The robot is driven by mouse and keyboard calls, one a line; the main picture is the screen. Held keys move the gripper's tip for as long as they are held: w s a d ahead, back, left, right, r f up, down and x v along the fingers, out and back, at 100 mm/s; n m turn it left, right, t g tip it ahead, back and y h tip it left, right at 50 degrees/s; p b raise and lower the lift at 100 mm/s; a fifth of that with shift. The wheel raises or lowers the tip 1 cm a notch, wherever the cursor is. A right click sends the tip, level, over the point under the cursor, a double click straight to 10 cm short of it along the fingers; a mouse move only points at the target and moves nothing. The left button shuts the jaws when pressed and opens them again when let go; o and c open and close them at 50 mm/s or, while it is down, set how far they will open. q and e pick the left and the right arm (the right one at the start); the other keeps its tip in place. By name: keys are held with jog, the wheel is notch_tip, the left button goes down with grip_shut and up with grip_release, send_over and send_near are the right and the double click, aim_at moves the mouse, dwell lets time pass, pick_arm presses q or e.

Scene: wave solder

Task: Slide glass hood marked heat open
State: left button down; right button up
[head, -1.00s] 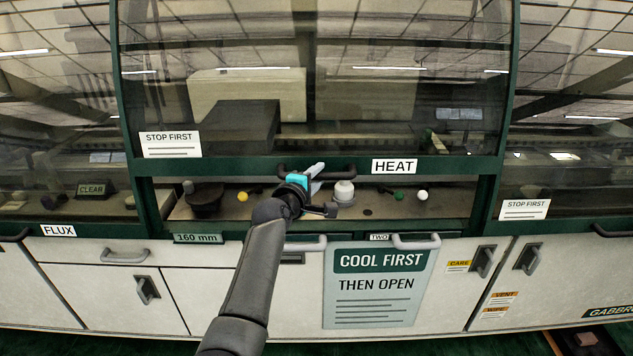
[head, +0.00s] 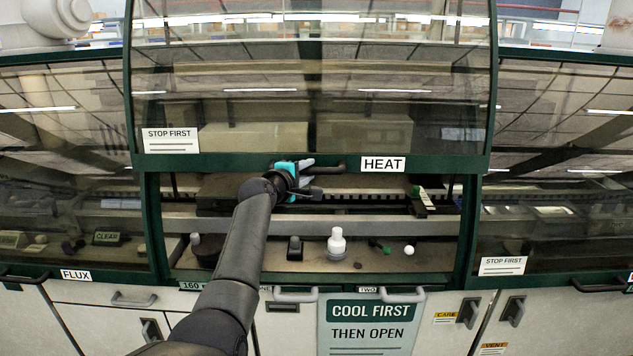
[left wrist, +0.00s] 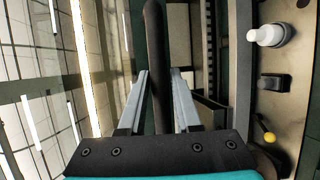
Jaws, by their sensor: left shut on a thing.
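The glass hood marked HEAT (head: 240,120) is raised, with an open gap below its green bottom rail. Its HEAT label (head: 382,164) sits on that rail, right of the dark bar handle (head: 333,166). My left gripper (head: 300,177) is at the left part of this handle and shut on it. In the left wrist view the handle (left wrist: 153,60) runs between the two grey fingers (left wrist: 158,105). My right gripper is not in view.
Below the hood, a ledge holds a white bottle (head: 337,243), a dark block (head: 294,248), a white ball (head: 409,250) and a dark round pot (head: 206,250). A conveyor rail (head: 350,197) runs behind. Neighbouring hoods, FLUX (head: 75,274) at left, are closed.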

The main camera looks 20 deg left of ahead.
pick_arm(q)
jog(key=shift+r, duration=0.35)
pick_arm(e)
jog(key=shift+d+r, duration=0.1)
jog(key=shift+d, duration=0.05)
pick_arm(q)
jog(key=c, duration=1.1)
grip_release()
jog(key=o, duration=0.5)
jog(key=shift+f, duration=0.2)
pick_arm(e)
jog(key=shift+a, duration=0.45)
pick_arm(q)
jog(key=shift+s, duration=0.1)
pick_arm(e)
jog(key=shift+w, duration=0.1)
pick_arm(q)
jog(key=shift+v, duration=1.1)
jog(key=v, duration=1.3)
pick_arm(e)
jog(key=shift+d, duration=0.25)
